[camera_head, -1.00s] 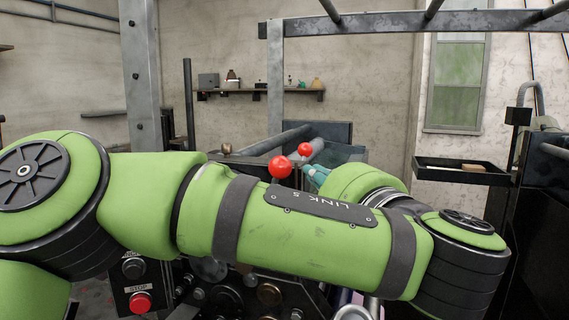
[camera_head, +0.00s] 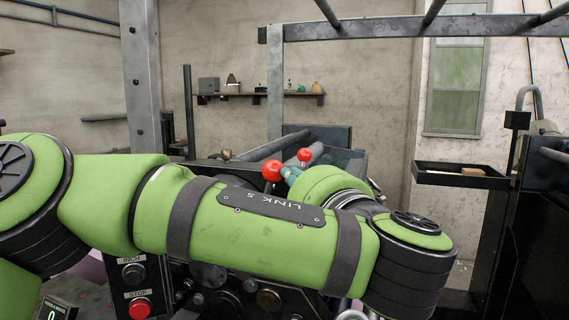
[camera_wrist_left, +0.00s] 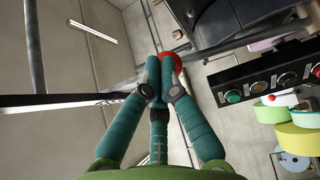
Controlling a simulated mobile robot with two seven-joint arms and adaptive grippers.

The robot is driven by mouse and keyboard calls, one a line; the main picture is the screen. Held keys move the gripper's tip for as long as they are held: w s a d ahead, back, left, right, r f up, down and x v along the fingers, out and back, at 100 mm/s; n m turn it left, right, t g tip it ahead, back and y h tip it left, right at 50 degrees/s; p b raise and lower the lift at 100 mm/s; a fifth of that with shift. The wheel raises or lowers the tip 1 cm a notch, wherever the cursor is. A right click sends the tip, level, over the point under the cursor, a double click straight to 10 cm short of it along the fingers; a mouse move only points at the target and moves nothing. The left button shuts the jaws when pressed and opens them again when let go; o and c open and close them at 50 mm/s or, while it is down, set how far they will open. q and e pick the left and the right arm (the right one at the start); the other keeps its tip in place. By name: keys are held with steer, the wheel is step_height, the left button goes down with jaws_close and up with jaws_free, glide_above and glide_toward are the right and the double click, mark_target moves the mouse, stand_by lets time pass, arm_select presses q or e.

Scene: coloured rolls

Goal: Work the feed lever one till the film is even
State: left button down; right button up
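Two red ball knobs top the levers: the nearer left one (camera_head: 272,170) and another (camera_head: 304,155) behind it to the right. Which one is lever one, I cannot tell. My left gripper (camera_head: 288,175) has teal fingers drawn together, with their tips at the right side of the nearer knob. In the left wrist view the fingertips (camera_wrist_left: 161,66) meet in front of a red knob (camera_wrist_left: 175,60) and partly cover it; they seem to touch it, not wrap around it. The lever shaft is mostly hidden by my arm. My right gripper is out of view. The film's evenness cannot be judged.
A panel with an INCH button (camera_head: 133,271) and a red STOP button (camera_head: 140,308) stands below my left arm. Green and yellow rolls (camera_wrist_left: 298,140) show in the wrist view. A dark tray (camera_head: 460,176) is at right. A steel post (camera_head: 146,80) rises at left.

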arm_select(q)
steer(key=w+a+p, duration=0.1)
steer(key=w+a, duration=0.1)
steer(key=a, duration=0.7)
steer(key=shift+w+a+r+p, duration=0.2)
steer(key=shift+w+p, duration=0.1)
stand_by(1.1)
steer(key=shift+s+d+f+p, duration=0.1)
steer(key=shift+s+d+p, duration=0.25)
steer(key=shift+d, duration=0.9)
steer(key=shift+s+d+p, duration=0.3)
steer(key=shift+d, duration=0.95)
steer(key=shift+s+d+f+p, duration=0.1)
steer(key=shift+s+d+p, duration=0.25)
steer(key=shift+d, duration=0.9)
steer(key=d, duration=0.1)
steer(key=s+d, duration=0.1)
steer(key=d, duration=0.1)
steer(key=shift+w+a, duration=0.1)
steer(key=shift+a, duration=0.05)
